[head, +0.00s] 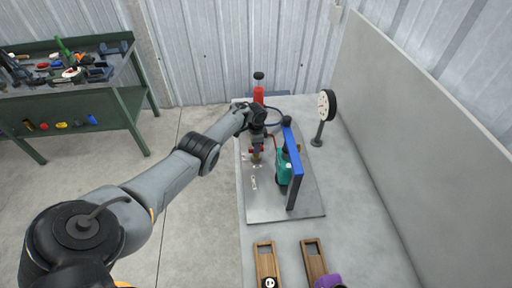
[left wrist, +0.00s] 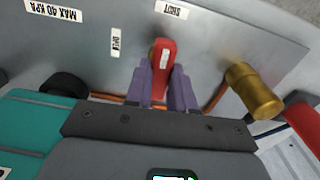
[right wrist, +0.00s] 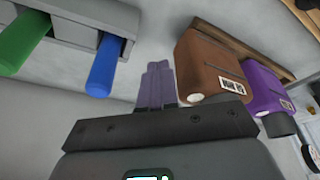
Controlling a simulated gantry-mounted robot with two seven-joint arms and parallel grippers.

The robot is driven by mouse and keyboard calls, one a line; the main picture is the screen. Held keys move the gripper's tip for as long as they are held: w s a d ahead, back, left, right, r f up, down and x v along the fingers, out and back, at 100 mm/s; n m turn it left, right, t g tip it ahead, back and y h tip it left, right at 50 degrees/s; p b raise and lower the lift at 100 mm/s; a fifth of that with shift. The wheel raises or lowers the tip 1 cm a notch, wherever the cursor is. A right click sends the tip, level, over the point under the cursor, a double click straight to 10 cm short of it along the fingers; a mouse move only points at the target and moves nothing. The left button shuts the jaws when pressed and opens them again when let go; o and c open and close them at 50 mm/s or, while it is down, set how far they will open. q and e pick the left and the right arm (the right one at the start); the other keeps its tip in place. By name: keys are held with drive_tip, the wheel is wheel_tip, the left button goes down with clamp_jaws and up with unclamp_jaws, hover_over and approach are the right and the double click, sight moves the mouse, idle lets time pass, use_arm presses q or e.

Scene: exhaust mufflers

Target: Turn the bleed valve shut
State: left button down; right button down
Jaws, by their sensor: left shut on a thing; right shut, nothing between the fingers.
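The bleed valve's red handle (left wrist: 163,52) has a white stripe and sits between the purple fingers of my left gripper (left wrist: 164,85), which is shut on it. The label reading OPEN (left wrist: 115,42) is left of the handle on the grey metal plate, and the label reading SHUT (left wrist: 171,10) is above it. In the head view my left gripper (head: 257,148) is low over the plate, left of the blue upright; the handle is mostly hidden there.
A blue upright (head: 293,170) with a teal body (head: 283,167) stands right of my left gripper. A brass cylinder (left wrist: 253,90) is close to its fingers. A round gauge (head: 326,104) stands farther right.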

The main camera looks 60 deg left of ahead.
use_arm(q)
drive_tip(key=shift+m, duration=0.5)
drive_tip(key=c, duration=1)
unclamp_jaws()
drive_tip(key=shift+o, duration=0.2)
wheel_tip(320, 180, up, 11)
drive_tip(key=p, duration=0.4)
drive_tip(key=shift+p, duration=0.35)
drive_tip(key=shift+f, duration=0.1)
